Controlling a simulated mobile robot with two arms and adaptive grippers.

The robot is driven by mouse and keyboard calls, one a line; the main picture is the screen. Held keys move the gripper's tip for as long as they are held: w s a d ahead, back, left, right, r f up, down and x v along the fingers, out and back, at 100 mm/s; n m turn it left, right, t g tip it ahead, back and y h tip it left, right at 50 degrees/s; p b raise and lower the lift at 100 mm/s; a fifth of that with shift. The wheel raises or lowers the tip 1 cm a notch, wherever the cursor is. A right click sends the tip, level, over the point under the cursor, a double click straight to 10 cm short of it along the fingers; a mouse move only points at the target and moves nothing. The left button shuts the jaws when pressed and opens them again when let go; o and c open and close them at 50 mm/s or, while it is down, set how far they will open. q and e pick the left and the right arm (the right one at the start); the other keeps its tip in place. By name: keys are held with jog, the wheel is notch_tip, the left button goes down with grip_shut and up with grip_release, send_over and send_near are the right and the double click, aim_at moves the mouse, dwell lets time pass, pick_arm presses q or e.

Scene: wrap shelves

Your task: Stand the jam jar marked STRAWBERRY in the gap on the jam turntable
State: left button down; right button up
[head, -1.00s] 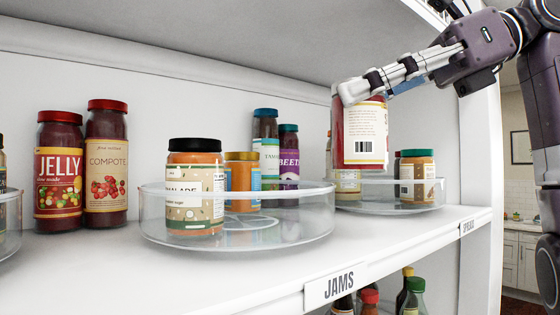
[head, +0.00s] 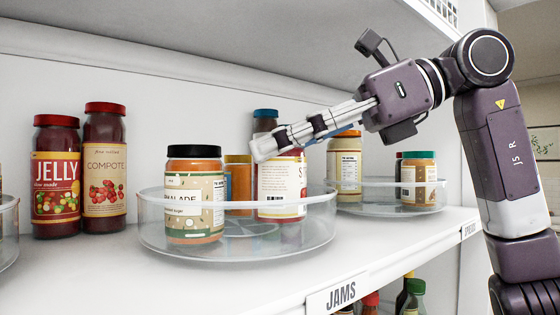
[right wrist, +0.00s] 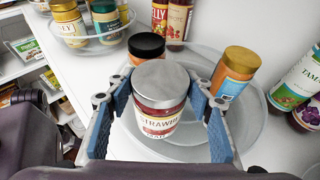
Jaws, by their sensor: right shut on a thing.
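The strawberry jar (head: 281,192), with red contents and a cream label, is held by my right gripper (head: 266,148) over the right part of the clear jam turntable (head: 290,232). The right wrist view shows its grey lid (right wrist: 160,84) and label reading STRAWB. The jar is upright between the blue finger pads. Its lower end shows inside the turntable's clear rim; I cannot tell whether it touches the floor. A MARMALADE jar (head: 195,205) with black lid stands at the turntable's left front. An orange-lidded jar (head: 238,180) stands behind it. My left gripper is not in view.
A JELLY jar (head: 56,185) and a COMPOTE jar (head: 104,165) stand left of the turntable. Another turntable (head: 385,203) with several jars is at right. The JAMS label (head: 341,292) marks the shelf edge.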

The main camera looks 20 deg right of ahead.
jog(key=shift+f, duration=0.9)
jog(key=shift+f, duration=0.2)
jog(key=o, duration=1.7)
jog(key=shift+c, duration=0.2)
jog(key=shift+r, duration=0.15)
jog(key=v, duration=1.2)
jog(key=shift+b, duration=0.45)
